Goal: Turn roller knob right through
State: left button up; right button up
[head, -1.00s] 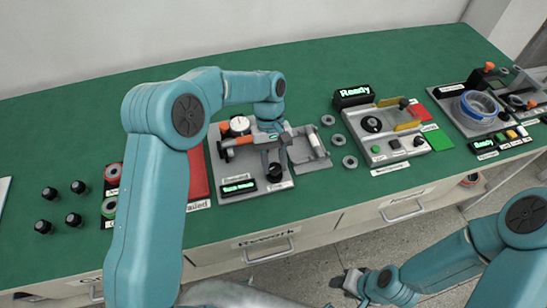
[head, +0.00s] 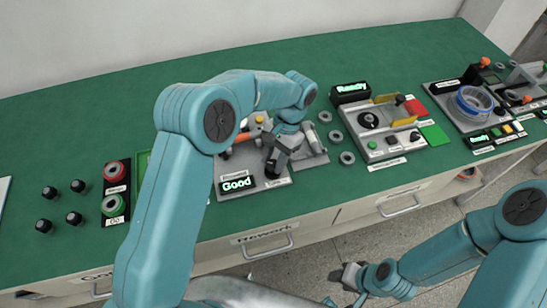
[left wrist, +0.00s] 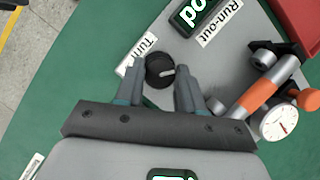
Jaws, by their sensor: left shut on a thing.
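The round black roller knob (left wrist: 160,70) with a pale pointer mark sits beside the "Turn" label on the grey run-out fixture (left wrist: 226,62). My left gripper (left wrist: 160,74) has one finger on each side of the knob and is shut on it. The fixture's display (head: 237,183) reads "Good". A dial gauge (left wrist: 278,125) and an orange-banded roller part (left wrist: 258,96) lie beside the knob. My right gripper (head: 347,275) hangs low in front of the bench.
Black caps (head: 77,186) stand at the left, near a stand with red and green rings (head: 115,190). Metal rings (head: 336,136) lie right of the fixture. A second fixture (head: 385,130) under a "Ready" display (head: 351,88) stands further right.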

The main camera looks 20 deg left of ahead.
pick_arm(q)
jog(key=m+y, duration=0.1)
jog(key=m, duration=0.2)
jog(key=m+t+y, duration=0.1)
jog(key=m, duration=0.2)
jog(key=shift+s+d+t+b, duration=0.15)
jog(key=shift+t+b, duration=0.15)
jog(key=shift+b, duration=0.05)
jog(key=m+t, duration=0.1)
jog(key=m, duration=0.2)
jog(key=m+t, duration=0.1)
jog(key=m, duration=0.3)
jog(key=shift+s+t+y+b, duration=0.1)
jog(key=shift+t+y+b, duration=0.2)
jog(key=shift+b, duration=0.1)
jog(key=o, duration=1)
jog(key=shift+d+r, duration=0.1)
jog(key=v, duration=1.6)
